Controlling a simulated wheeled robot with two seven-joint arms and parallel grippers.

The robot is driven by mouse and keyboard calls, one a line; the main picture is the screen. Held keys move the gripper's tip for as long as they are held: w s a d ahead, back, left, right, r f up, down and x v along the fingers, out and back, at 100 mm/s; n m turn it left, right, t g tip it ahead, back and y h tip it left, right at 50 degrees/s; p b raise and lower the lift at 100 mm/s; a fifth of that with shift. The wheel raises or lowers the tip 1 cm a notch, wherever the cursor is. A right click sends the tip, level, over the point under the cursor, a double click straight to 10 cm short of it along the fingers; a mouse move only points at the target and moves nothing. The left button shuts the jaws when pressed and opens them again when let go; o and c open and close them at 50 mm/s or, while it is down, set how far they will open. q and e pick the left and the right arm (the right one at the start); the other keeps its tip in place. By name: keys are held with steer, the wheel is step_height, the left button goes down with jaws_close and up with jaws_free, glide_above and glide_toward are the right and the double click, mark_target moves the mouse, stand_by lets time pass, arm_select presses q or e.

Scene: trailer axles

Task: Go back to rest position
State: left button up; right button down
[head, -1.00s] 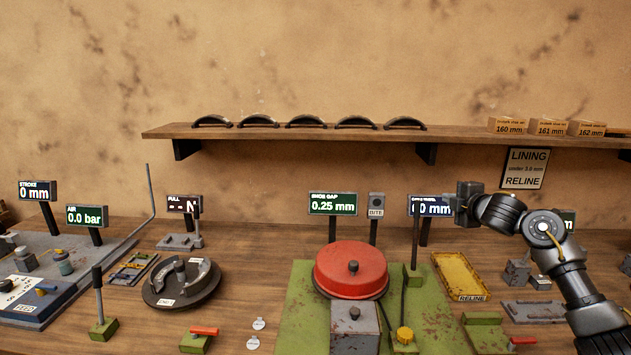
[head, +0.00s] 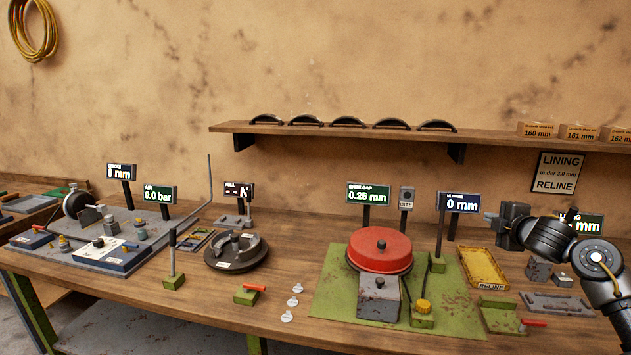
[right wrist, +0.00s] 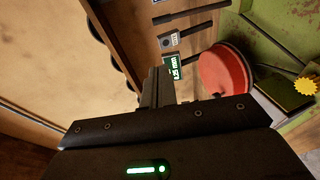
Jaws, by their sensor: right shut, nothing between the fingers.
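My right gripper (head: 492,216) is at the right of the head view, raised above the back of the workbench and beside the display reading 0 mm (head: 461,203). It points left and is shut with nothing in it. In the right wrist view its closed fingers (right wrist: 157,86) show at the middle, with the red drum (right wrist: 225,70) beyond them. My left gripper is in neither view.
The red drum stands on a green plate (head: 330,291). A yellow tray (head: 484,267) lies below my right gripper. A shelf (head: 340,134) with several curved shoes and boxes runs along the wall. The bench's front edge is at the lower left.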

steer(key=s+a+f+m+g, duration=0.1)
steer(key=s+a+f+m, duration=0.1)
steer(key=s+a+f, duration=0.5)
steer(key=s+a+f+m+g, duration=0.2)
steer(key=s+a+f, duration=0.1)
steer(key=f, duration=0.8)
steer(key=s+a+f+m+g, duration=0.1)
steer(key=s+a+f, duration=0.35)
steer(key=f, duration=0.45)
steer(key=s+a+f+m+g, duration=0.2)
steer(key=s+f+m, duration=0.1)
steer(key=s, duration=0.9)
steer(key=s+a+f+m+g, duration=0.3)
steer(key=s+m, duration=0.1)
steer(key=s, duration=0.8)
steer(key=s+a+f+m+g, duration=0.2)
steer(key=s+f+m, duration=0.1)
steer(key=s, duration=0.9)
step_height(320, 180, down, 30)
steer(key=s+g+b, duration=0.2)
steer(key=s, duration=0.1)
steer(key=s+d+f+g, duration=0.1)
steer(key=s+d+f, duration=0.1)
steer(key=s+f, duration=1.3)
steer(key=shift+d+b, duration=0.3)
steer(key=shift+b, duration=0.1)
